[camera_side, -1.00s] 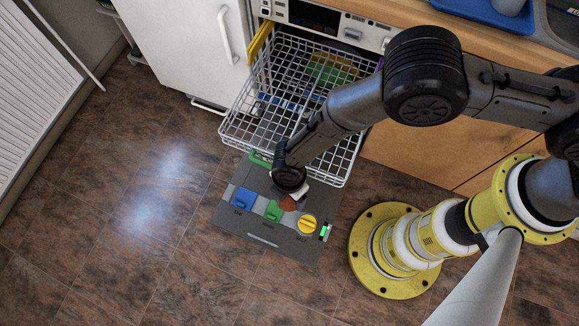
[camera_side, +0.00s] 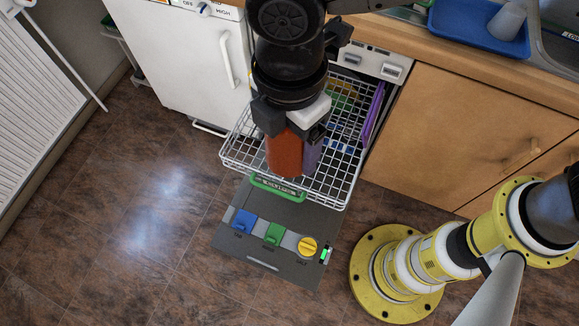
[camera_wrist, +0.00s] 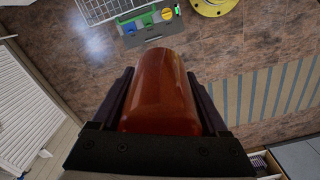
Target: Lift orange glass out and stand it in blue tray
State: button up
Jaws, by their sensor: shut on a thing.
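My gripper (camera_side: 292,118) is shut on the orange glass (camera_side: 285,155) and holds it in the air, apparently above the front of the white wire rack. In the wrist view the orange glass (camera_wrist: 160,90) fills the space between the two fingers of my gripper (camera_wrist: 160,95). The blue tray (camera_side: 478,28) lies on the wooden counter at the upper right, well away from my gripper. A grey cup (camera_side: 507,20) is in the tray at its right side. A purple thing shows just right of the orange glass, partly hidden.
The wire rack (camera_side: 345,190) is pulled out over the open door panel (camera_side: 225,240). A purple plate (camera_side: 373,115) stands at its right edge. The wooden counter (camera_side: 400,38) and cabinet front (camera_side: 450,120) lie to the right. A sink edge (camera_side: 562,60) borders the tray.

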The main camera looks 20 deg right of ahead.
notch_tip(320, 180, up, 6)
jog(key=shift+f, duration=0.15)
jog(key=w+d+m, duration=0.7)
jog(key=w+d, duration=1.4)
jog(key=d, duration=0.2)
jog(key=w+d+m, duration=0.2)
jog(key=d+m, duration=0.5)
jog(key=d, duration=2.3)
notch_tip(320, 180, down, 5)
jog(key=shift+w+f, duration=0.1)
jog(key=shift+w, duration=0.05)
jog(key=shift+f, duration=3.85)
